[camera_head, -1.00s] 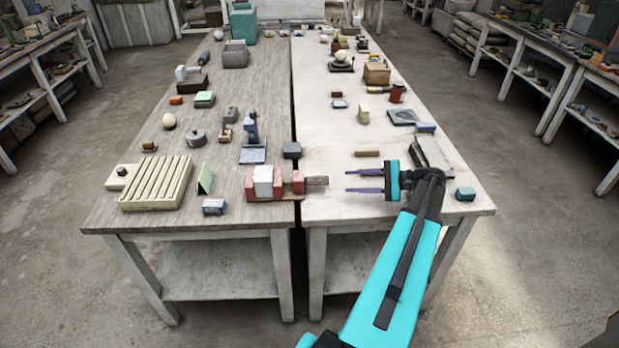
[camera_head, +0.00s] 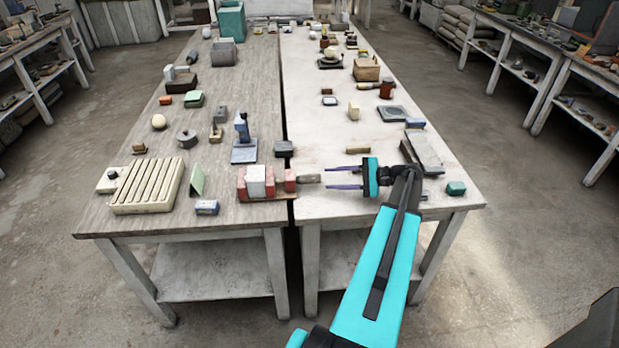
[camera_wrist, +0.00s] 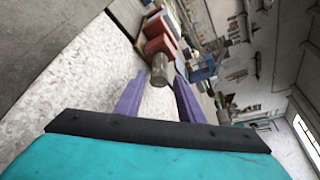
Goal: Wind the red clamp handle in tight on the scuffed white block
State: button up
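The red clamp (camera_head: 242,186) stands at the front right edge of the left table, with the white block (camera_head: 256,181) upright between its red parts. Whether the jaw presses on the block is too small to tell. The clamp handle (camera_head: 309,179) is a grey-brown cylinder sticking out to the right, over the gap between the tables. My gripper (camera_head: 327,178) is open, its two purple fingers pointing left at the handle's end. In the wrist view the handle (camera_wrist: 160,72) lies in line with the space between the fingertips (camera_wrist: 161,68), its end at or just beyond them.
A cream ribbed tray (camera_head: 148,187), a green wedge (camera_head: 197,181) and a small blue block (camera_head: 207,208) stand left of the clamp. A dark grey block (camera_head: 284,149) is behind it. The right table (camera_head: 325,212) is clear in front of my gripper.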

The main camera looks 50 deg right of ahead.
aim_at(309, 179)
jog(key=p+x, duration=0.3)
jog(key=x, duration=0.6)
jog(key=shift+w+a+f, duration=0.1)
jog(key=c, duration=0.8)
jog(key=shift+w+r+m+g+y+p, duration=0.15)
jog(key=shift+m+g+y+p, duration=0.25)
jog(key=shift+m+g+p, duration=0.6)
jog(key=shift+m+g+y+p, duration=0.4)
jog(key=shift+m+g+p, duration=0.3)
jog(key=shift+m+p, duration=0.8)
